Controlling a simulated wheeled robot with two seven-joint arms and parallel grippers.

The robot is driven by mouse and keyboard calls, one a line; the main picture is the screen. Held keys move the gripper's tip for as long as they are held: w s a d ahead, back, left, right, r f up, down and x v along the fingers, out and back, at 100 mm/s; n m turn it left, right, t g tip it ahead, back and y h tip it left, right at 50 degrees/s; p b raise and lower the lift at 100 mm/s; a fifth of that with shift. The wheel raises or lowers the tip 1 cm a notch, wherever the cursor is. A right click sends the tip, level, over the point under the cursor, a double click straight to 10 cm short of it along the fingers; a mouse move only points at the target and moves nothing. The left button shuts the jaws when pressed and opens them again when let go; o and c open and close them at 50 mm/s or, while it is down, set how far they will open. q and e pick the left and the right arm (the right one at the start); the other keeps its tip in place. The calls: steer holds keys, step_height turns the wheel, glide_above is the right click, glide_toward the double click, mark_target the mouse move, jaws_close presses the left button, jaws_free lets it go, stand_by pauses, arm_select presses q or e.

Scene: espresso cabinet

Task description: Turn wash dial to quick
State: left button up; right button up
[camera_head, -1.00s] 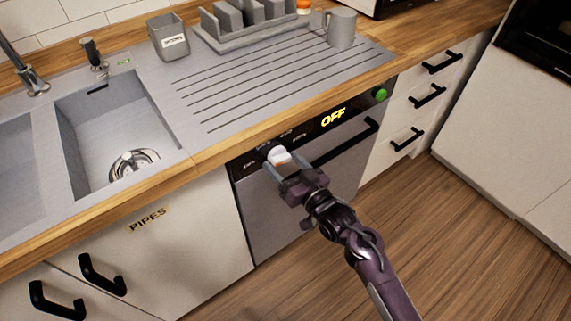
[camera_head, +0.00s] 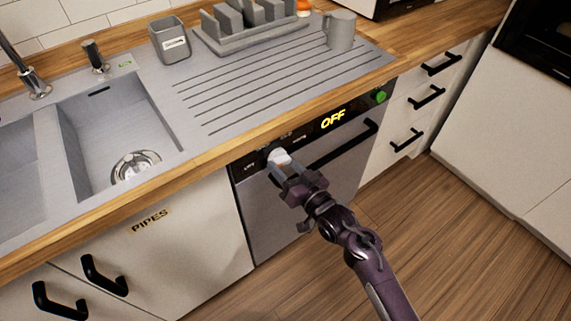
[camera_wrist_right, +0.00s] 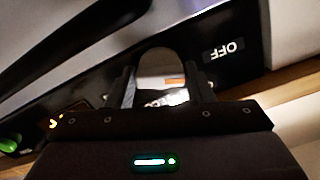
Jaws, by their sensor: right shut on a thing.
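The pale wash dial (camera_head: 279,157) is at the left of the strip. My right gripper (camera_head: 283,168) is at the dial from the front and shut on it, hiding its lower part. In the right wrist view the dial (camera_wrist_right: 160,88) sits between the two fingers. My left gripper is not in view.
The dishwasher's black bar handle (camera_head: 345,143) runs just right of my gripper. The worktop edge (camera_head: 225,151) overhangs above. A PIPES cabinet (camera_head: 165,250) is at left, drawers (camera_head: 425,100) at right. The floor in front is clear.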

steer(key=m+p, duration=0.3)
steer(key=m, duration=0.2)
steer(key=shift+r+p, duration=0.2)
steer(key=shift+p, duration=0.2)
steer(key=shift+s+a+f+m+p, duration=0.1)
steer(key=shift+m+p, duration=0.9)
steer(key=shift+m, duration=0.8)
steer(key=o, duration=1)
steer(key=v, duration=0.7)
steer(key=shift+s+d, duration=0.25)
steer(key=shift+s, duration=0.05)
